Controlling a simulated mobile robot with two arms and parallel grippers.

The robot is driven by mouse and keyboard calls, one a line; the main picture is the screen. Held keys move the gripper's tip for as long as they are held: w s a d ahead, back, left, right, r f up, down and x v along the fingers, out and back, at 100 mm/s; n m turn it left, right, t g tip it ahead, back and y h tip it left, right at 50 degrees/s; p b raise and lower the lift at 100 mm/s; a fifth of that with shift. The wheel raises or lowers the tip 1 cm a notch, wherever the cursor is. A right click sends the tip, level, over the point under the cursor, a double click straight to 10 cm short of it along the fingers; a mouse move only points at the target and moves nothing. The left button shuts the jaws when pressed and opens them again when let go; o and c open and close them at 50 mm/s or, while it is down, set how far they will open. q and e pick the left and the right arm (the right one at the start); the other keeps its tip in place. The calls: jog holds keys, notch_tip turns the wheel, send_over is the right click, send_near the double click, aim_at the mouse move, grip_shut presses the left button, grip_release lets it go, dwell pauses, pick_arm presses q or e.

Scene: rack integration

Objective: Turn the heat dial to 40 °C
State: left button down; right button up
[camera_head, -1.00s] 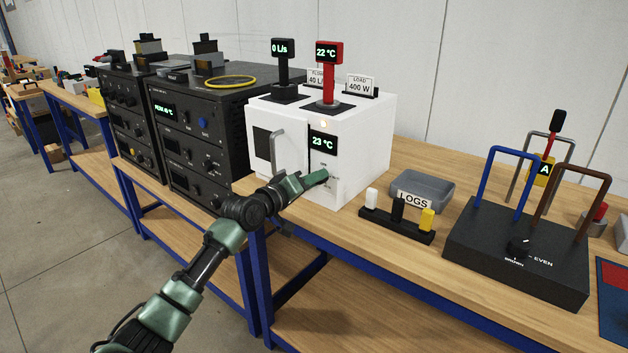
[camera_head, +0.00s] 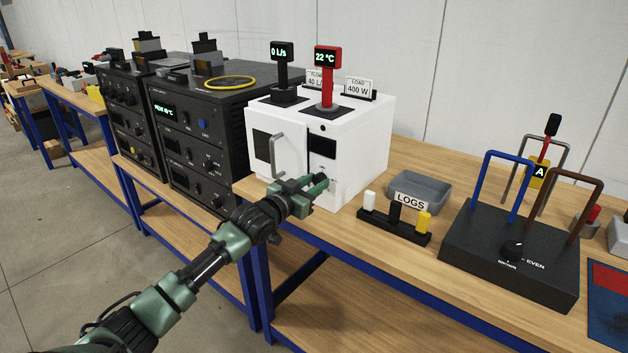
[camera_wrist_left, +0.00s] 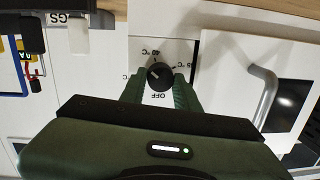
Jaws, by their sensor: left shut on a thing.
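The white heat box (camera_head: 366,137) stands on the bench, with a dark, blank display (camera_head: 322,147) on its front. In the left wrist view, the black round heat dial (camera_wrist_left: 160,76) sits between the fingers of my left gripper (camera_wrist_left: 160,90). Printed °C marks surround the dial, and OFF is on the side nearest the gripper. The dial's exact setting is too small to tell. In the head view, my left gripper (camera_head: 318,184) is shut at the box's front panel below the display, and its fingers hide the dial. My right gripper is not in view.
A door handle (camera_head: 277,155) sticks out left of the dial. A red-post readout (camera_head: 326,58) on top shows 22 °C; a black-post one (camera_head: 282,51) shows 0 L/s. A plug holder (camera_head: 392,226) and grey LOGS tray (camera_head: 420,188) stand right of the box.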

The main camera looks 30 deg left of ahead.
pick_arm(q)
jog(key=m, duration=0.5)
jog(key=shift+f+t+y+p, duration=0.25)
jog(key=shift+t+y+p, duration=0.05)
jog(key=shift+p, duration=0.05)
jog(key=shift+m, duration=0.3)
jog(key=shift+d, duration=0.1)
jog(key=c, duration=1)
grip_release()
jog(key=shift+c, duration=0.2)
jog(key=shift+r, duration=0.1)
jog(key=s+b, duration=0.1)
jog(key=s, duration=0.6)
jog(key=shift+s, duration=0.4)
jog(key=shift+r, duration=0.1)
